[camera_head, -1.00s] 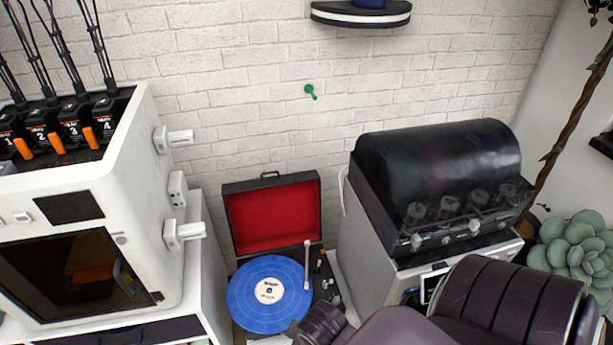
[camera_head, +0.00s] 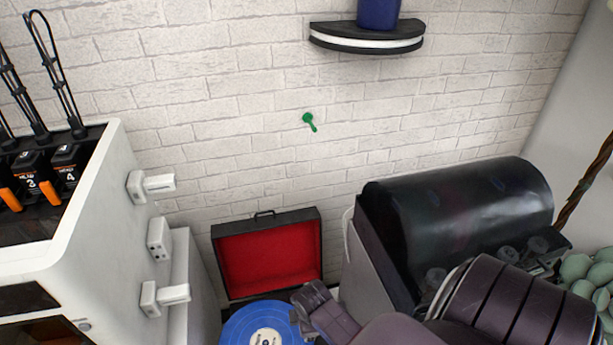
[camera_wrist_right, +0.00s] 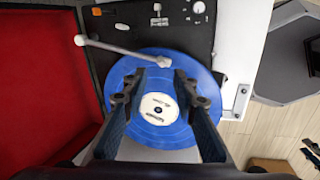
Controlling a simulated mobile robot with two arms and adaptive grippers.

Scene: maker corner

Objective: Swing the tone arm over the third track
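The record player with its red-lined lid (camera_head: 268,258) stands open against the wall. Its blue record (camera_head: 245,325) with a white label is cut off by the bottom edge of the head view. In the head view the tone arm is hidden. My left gripper is not in view.
A white cabinet-like machine (camera_head: 95,215) stands to the left. A machine with a dark rounded cover (camera_head: 450,220) stands close on the right. A wall shelf (camera_head: 367,37) holds a blue pot. Black deck controls (camera_wrist_right: 160,20) lie beside the tone arm.

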